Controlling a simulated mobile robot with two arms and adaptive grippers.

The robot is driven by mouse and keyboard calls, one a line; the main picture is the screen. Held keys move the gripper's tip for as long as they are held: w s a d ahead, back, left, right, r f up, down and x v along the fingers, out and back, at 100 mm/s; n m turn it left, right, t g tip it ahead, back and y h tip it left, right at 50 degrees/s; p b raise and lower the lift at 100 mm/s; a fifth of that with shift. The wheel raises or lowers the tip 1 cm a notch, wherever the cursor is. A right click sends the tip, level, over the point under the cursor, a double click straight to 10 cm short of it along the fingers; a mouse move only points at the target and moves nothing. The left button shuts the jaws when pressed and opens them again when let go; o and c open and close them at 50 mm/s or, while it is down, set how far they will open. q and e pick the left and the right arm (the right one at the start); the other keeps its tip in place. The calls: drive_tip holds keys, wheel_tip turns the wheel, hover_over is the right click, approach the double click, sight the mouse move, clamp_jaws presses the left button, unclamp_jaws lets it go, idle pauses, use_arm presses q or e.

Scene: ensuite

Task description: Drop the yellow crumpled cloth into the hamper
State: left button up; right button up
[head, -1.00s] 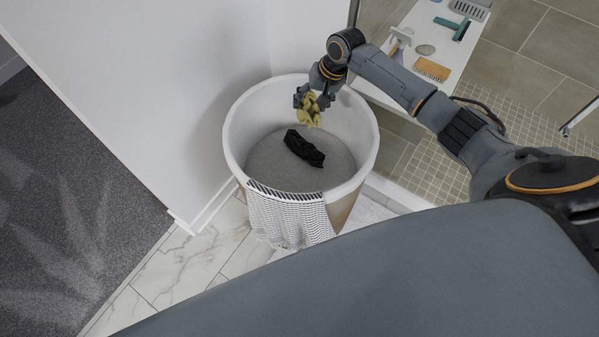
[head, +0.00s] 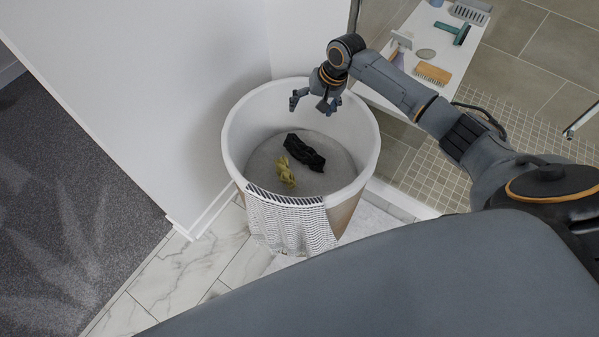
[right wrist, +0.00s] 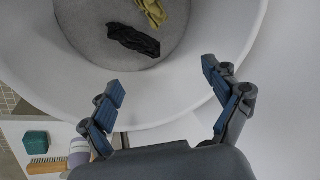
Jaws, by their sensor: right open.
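The yellow crumpled cloth (head: 285,172) lies on the grey bottom inside the round white hamper (head: 232,150), left of and close to a black crumpled cloth (head: 305,152). In the right wrist view the yellow cloth (right wrist: 152,11) shows at the top edge, partly cut off, beside the black cloth (right wrist: 134,40). My right gripper (head: 312,106) is open and empty above the far part of the hamper. Its two spread fingers (right wrist: 160,92) show in the right wrist view with nothing between them. My left gripper is not in view.
A patterned white cloth (head: 290,225) hangs over the hamper's near rim. A white bench (head: 405,95) with brushes and a soap-like item stands at the upper right. A white wall (head: 170,80) is close behind and left of the hamper.

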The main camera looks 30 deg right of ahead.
drive_tip(key=v, duration=1.1)
drive_tip(key=shift+r, duration=0.4)
drive_tip(key=shift+s, duration=0.15)
